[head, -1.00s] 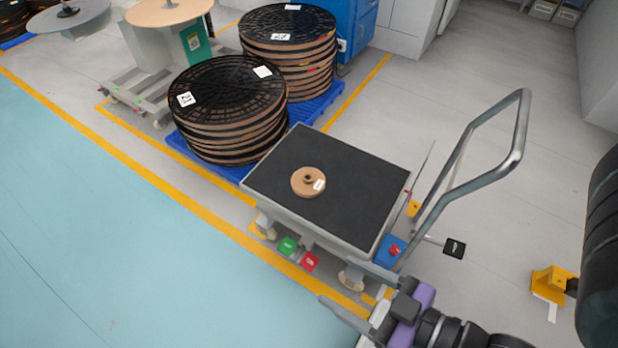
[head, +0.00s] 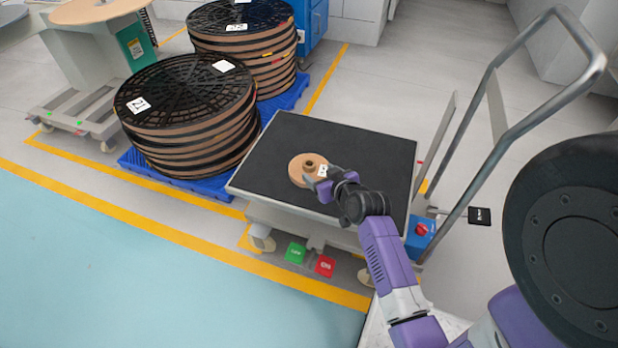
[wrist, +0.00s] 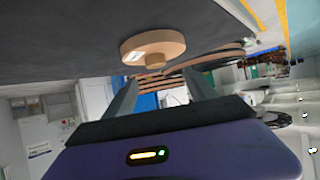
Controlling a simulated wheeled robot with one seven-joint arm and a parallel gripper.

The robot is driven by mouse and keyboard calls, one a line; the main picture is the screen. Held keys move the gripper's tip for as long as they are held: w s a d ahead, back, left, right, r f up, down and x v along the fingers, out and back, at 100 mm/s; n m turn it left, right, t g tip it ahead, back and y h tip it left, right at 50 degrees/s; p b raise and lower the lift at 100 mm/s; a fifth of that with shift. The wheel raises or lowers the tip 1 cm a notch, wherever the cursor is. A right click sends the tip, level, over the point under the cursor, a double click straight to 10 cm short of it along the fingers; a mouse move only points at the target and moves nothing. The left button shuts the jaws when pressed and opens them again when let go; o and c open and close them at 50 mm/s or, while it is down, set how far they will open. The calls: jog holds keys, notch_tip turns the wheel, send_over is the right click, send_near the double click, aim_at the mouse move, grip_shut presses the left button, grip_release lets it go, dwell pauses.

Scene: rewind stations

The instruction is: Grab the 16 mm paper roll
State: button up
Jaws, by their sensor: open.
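The paper roll (head: 301,166) is a small flat tan disc with a raised hub and a white label. It lies on the black top of the cart (head: 271,152). In the wrist view the roll (wrist: 165,44) appears beyond the fingertips, with its hub toward the gap. My gripper (head: 318,184) is at the roll's near right side in the head view and hides part of its edge. In the wrist view my gripper (wrist: 160,88) has its two fingers spread with nothing between them. I cannot tell whether a finger touches the roll.
Stacks of large black reels (head: 186,110) stand on a blue pallet (head: 172,183) left of the cart. A metal push handle (head: 520,125) rises at the cart's right. A blue box with a red button (head: 420,232) sits below it. The rest of the cart top is clear.

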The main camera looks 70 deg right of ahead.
aim_at(307, 162)
jog(key=shift+w+d+f, duration=0.2)
jog(key=shift+d+f, duration=0.05)
jog(key=shift+d, duration=0.15)
jog(key=shift+w+d+f, duration=0.2)
jog(key=shift+d, duration=0.2)
jog(key=shift+b+x, duration=1.5)
jog(key=shift+x, duration=1.65)
jog(key=shift+d, duration=0.1)
jog(key=shift+c, duration=0.5)
jog(key=shift+r, duration=0.1)
grip_shut()
